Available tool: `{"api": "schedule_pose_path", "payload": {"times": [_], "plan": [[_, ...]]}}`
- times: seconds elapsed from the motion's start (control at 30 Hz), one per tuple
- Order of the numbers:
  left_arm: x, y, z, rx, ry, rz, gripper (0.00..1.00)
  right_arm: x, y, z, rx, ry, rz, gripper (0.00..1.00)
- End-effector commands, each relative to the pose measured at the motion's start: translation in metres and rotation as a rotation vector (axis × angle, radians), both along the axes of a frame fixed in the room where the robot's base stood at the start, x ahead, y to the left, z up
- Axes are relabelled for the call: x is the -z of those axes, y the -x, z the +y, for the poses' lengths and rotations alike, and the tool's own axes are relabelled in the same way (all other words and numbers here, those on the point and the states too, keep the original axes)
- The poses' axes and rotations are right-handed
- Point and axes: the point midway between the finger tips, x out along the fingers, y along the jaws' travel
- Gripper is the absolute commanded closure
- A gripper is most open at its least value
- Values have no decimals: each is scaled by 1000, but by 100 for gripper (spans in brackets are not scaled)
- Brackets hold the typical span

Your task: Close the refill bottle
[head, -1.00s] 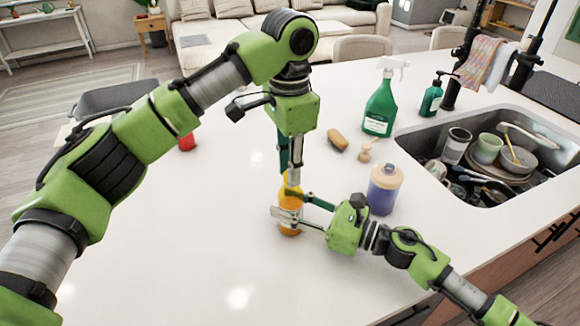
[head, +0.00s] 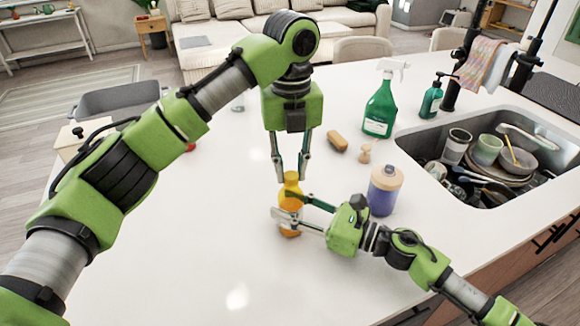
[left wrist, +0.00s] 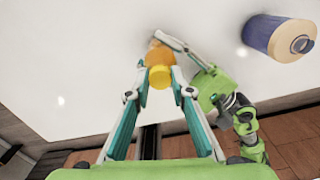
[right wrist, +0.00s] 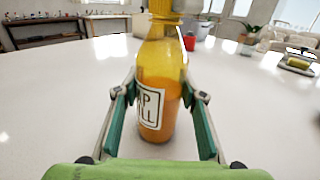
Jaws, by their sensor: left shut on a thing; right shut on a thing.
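The refill bottle (head: 290,219) is clear with orange liquid and stands upright on the white counter. In the right wrist view its label faces me (right wrist: 152,108). My right gripper (head: 285,208) is shut around the bottle's body from the side. My left gripper (head: 291,180) points straight down from above and is shut on the yellow cap (left wrist: 159,77). The cap is at the bottle's top, in line with the neck. I cannot tell how tightly it sits, as its rim is partly out of the right wrist view.
A purple bottle with a beige lid (head: 384,190) stands right of the refill bottle, near my right arm. The dish-filled sink (head: 425,135) is right.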

Motion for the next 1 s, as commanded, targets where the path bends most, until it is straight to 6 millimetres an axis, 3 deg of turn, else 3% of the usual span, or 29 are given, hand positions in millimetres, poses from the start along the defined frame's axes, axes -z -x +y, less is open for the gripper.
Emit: {"api": "schedule_pose_path", "payload": {"times": [0.3,0.5,0.93,1.0], "plan": [[0,0,-2,588,1,-1,85,1,1,1,-3,2,1,100],[0,0,-3,864,1,-1,85,1,1,1,-4,2,1,100],[0,1,-3,944,2,-1,85,1,1,1,-4,1,2,100],[0,1,-3,943,2,-1,62,1,2,1,-4,1,2,100]]}}
